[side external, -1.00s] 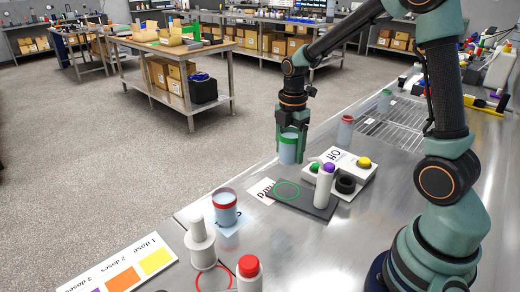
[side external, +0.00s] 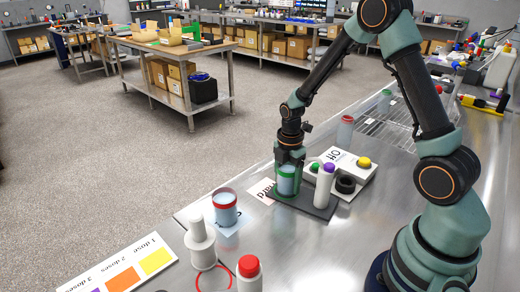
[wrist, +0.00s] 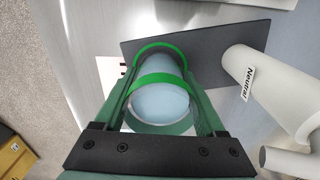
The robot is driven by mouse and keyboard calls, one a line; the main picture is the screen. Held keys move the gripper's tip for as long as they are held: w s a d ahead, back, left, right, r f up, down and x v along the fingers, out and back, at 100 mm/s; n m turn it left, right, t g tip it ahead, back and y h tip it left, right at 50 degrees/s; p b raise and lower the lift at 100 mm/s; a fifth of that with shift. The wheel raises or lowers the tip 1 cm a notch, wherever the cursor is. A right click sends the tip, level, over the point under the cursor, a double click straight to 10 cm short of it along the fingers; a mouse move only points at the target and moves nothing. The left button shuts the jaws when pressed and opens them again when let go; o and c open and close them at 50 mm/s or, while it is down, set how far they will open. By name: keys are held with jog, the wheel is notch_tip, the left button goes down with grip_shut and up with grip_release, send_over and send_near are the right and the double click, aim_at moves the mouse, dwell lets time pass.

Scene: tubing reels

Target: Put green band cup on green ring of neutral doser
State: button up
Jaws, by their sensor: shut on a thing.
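The green band cup (side external: 287,182) is a clear cup of pale blue liquid with a green band. It is upright in my gripper (side external: 289,172), whose fingers close on both sides of it. In the wrist view the cup (wrist: 160,102) sits between my fingers (wrist: 162,100). The green ring (wrist: 160,48) on the dark plate shows as an arc around the far side of the cup. The cup is over or on the ring; I cannot tell whether its base touches the plate. The neutral doser (side external: 324,186) is a white bottle beside it, labelled "Neutral" in the wrist view (wrist: 265,88).
The dark plate (side external: 322,211) lies on the steel bench. A white box with buttons (side external: 346,168) stands behind. A red band cup (side external: 226,211) is at left. A white doser (side external: 200,245) and a red-capped bottle (side external: 249,272) stand in front, near a red ring (side external: 213,280).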

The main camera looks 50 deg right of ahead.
jog(key=o, duration=1.2)
jog(key=shift+f, duration=0.1)
notch_tip(320, 180, up, 12)
jog(key=shift+s+a+r+m+t, duration=0.95)
jog(key=shift+s+a+r+m, duration=0.65)
jog(key=shift+m, duration=1.3)
jog(key=shift+s+a+r+m+t, duration=1)
jog(key=shift+s+r+m, duration=0.95)
jog(key=shift+m, duration=0.95)
jog(key=shift+s+a+r+m+t, duration=0.85)
jog(key=shift+s+a+r+m, duration=0.6)
jog(key=shift+r+m, duration=1.05)
jog(key=shift+f+m, duration=0.35)
jog(key=shift+m, duration=0.05)
